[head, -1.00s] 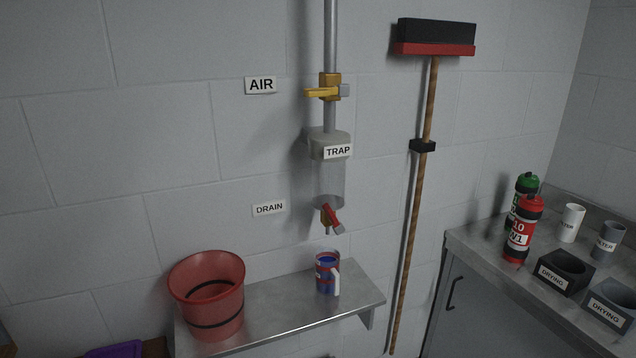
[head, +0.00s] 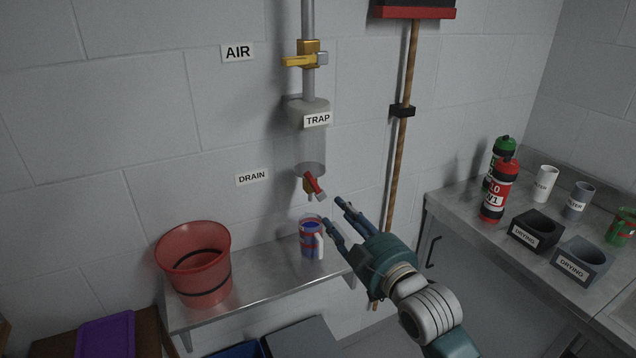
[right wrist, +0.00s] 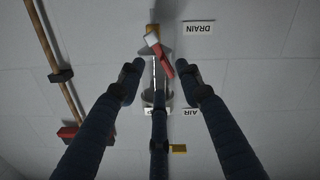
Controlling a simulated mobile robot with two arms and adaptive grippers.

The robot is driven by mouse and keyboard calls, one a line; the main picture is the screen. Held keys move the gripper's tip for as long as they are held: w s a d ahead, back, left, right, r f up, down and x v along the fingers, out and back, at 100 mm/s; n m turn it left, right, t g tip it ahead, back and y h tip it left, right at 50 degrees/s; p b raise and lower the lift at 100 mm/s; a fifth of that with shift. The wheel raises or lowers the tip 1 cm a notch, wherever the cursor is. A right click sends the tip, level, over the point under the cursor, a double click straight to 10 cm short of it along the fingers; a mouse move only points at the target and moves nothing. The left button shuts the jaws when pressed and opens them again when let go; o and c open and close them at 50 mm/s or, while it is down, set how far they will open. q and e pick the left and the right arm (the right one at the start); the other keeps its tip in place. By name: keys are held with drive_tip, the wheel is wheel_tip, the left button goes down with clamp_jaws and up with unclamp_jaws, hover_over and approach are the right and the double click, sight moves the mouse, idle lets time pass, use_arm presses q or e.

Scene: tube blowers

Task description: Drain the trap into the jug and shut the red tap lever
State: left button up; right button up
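The clear trap (head: 310,145), with a grey cap and a TRAP label, hangs on a pipe on the wall. The red tap lever (head: 315,186) sits on a brass valve under it and slants down to the right. My right gripper (head: 334,209) is open and empty, just right of the lever and above the jug. In the right wrist view the lever (right wrist: 160,56) shows beyond the spread fingers, apart from them. My left gripper is not in view.
A yellow air lever (head: 300,61) is above the trap. A red bucket (head: 197,275) stands on the shelf (head: 262,277) left of the jug. A broom (head: 404,150) hangs to the right. Bottles and drying blocks (head: 537,232) stand on the right counter.

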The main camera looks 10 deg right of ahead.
sight(316, 188)
drive_tip(key=w+a+r+p, duration=0.2)
drive_tip(key=w+a+p, duration=0.1)
drive_tip(key=w, duration=0.6)
drive_tip(key=shift+w+a+r, duration=0.25)
drive_tip(key=shift+w+a, duration=0.05)
drive_tip(key=shift+a, duration=0.3)
clamp_jaws()
